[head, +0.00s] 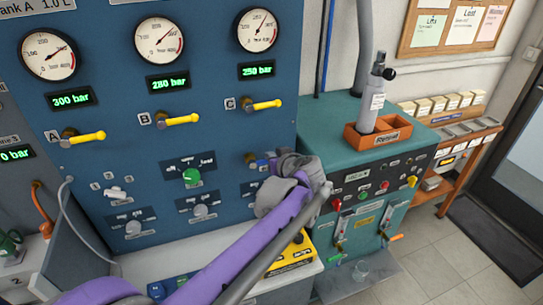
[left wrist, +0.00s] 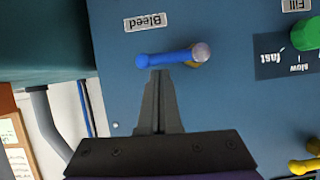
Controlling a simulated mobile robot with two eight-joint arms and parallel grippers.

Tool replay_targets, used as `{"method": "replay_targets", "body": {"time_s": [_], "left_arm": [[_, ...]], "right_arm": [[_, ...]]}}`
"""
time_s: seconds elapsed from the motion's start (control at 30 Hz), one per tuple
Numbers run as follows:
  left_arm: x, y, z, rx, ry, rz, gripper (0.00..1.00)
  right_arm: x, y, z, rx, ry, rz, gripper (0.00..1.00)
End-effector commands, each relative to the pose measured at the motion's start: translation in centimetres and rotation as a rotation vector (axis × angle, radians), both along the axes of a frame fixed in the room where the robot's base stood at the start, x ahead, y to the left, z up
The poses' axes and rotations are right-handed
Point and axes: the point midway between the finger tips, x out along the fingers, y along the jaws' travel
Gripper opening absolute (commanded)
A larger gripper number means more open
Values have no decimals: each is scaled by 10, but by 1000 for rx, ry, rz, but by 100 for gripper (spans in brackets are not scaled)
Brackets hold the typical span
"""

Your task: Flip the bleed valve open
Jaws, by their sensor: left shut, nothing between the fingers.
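The bleed valve shows in the left wrist view as a blue lever (left wrist: 168,57) under its Bleed label (left wrist: 145,22), which appears upside down there. The lever lies nearly level in that view, with its round pivot at the right end. My left gripper (left wrist: 158,78) is shut and empty, its fingertips at the lever's edge near the free end. Whether they touch I cannot tell. In the head view the bleed valve (head: 262,162) shows only in part beside my left gripper (head: 282,172), which hides the rest. My right gripper is out of view.
Yellow levers A (head: 83,137), B (head: 177,120) and C (head: 262,105) stick out of the blue panel (head: 110,90) under the gauges. A green knob (head: 191,176) is left of the bleed valve. A teal bench (head: 340,125) with a cylinder (head: 375,95) stands to the right.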

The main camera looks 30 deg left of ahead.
Motion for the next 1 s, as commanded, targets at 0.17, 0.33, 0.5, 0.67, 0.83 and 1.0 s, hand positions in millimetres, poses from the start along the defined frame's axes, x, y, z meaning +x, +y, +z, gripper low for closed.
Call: {"method": "replay_targets", "body": {"time_s": [0.17,0.33,0.5,0.67,0.83,1.0], "left_arm": [[1,-1,-1,16,19,-1,0],[1,-1,-3,36,41,0,0],[2,-2,-5,57,65,-1,0],[3,-3,-9,93,109,-1,0],[5,-5,-15,163,191,-1,0],[7,-6,-26,261,307,-1,0]], "right_arm": [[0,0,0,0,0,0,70],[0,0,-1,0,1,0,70],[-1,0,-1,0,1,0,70],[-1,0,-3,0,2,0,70],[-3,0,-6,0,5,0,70],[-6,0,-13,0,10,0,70]]}}
